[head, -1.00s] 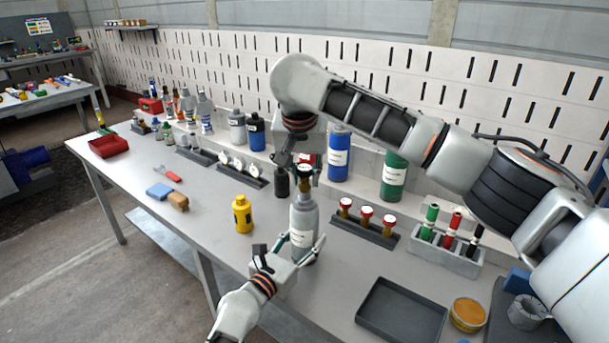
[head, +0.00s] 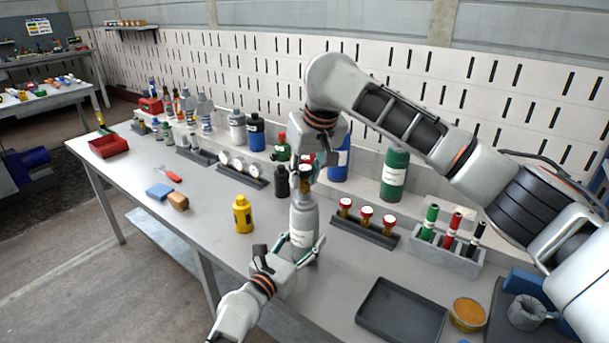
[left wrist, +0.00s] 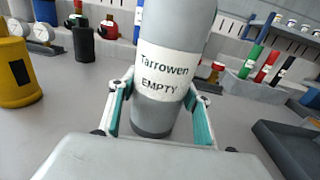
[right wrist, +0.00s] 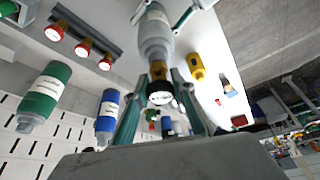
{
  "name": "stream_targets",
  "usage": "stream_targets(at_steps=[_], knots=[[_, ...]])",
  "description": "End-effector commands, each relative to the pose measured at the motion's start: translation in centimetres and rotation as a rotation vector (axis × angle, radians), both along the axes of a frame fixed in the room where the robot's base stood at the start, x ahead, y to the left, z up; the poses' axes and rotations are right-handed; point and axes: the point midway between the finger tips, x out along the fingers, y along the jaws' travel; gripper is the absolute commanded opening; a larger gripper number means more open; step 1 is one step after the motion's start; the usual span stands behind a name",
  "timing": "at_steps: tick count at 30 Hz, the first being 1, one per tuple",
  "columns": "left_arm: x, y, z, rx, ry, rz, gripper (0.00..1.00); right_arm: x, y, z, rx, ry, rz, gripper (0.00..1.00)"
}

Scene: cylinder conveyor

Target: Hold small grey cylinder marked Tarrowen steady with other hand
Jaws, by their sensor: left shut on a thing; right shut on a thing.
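The small grey cylinder (head: 304,218) stands upright on the bench; its white label reads "Tarrowen EMPTY" in the left wrist view (left wrist: 172,30). My left gripper (head: 300,243) is shut around its lower part, one finger on each side, at the label's height and below. A brass valve with a dark top (head: 305,171) sits on the cylinder's neck. My right gripper (head: 308,165) comes from above and is shut on this valve. The right wrist view shows the valve (right wrist: 158,72) and its round, black-rimmed pale end between the fingers (right wrist: 160,112).
A yellow bottle (head: 242,214) stands left of the cylinder. Blue (head: 338,165) and green (head: 394,176) cylinders stand behind. An empty dark tray (head: 400,312) lies front right.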

Motion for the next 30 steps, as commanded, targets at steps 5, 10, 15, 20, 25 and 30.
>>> stream_targets(at_steps=[5, 10, 15, 20, 25, 30], knots=[[0.01, 0.03, -0.03, -0.001, 0.001, 0.001, 0.22, 0.05, -0.09, -0.03, 0.002, 0.002, 0.183, 0.0], [0.01, 0.03, -0.02, -0.001, 0.001, 0.001, 0.22, 0.05, -0.08, -0.03, 0.003, 0.002, 0.359, 0.0], [0.01, 0.03, -0.02, -0.001, 0.001, 0.001, 0.22, 0.02, -0.05, -0.02, 0.001, 0.002, 0.455, 0.0], [0.01, 0.04, -0.03, 0.0, 0.0, 0.001, 0.22, 0.03, -0.07, -0.01, 0.0, 0.001, 0.464, 0.0], [0.01, 0.04, -0.03, 0.0, 0.0, 0.001, 0.22, 0.03, -0.07, -0.01, -0.001, 0.001, 0.473, 0.0], [0.01, 0.04, -0.03, 0.0, 0.0, 0.001, 0.22, 0.06, -0.06, 0.0, 0.002, 0.003, 0.611, 0.0]])
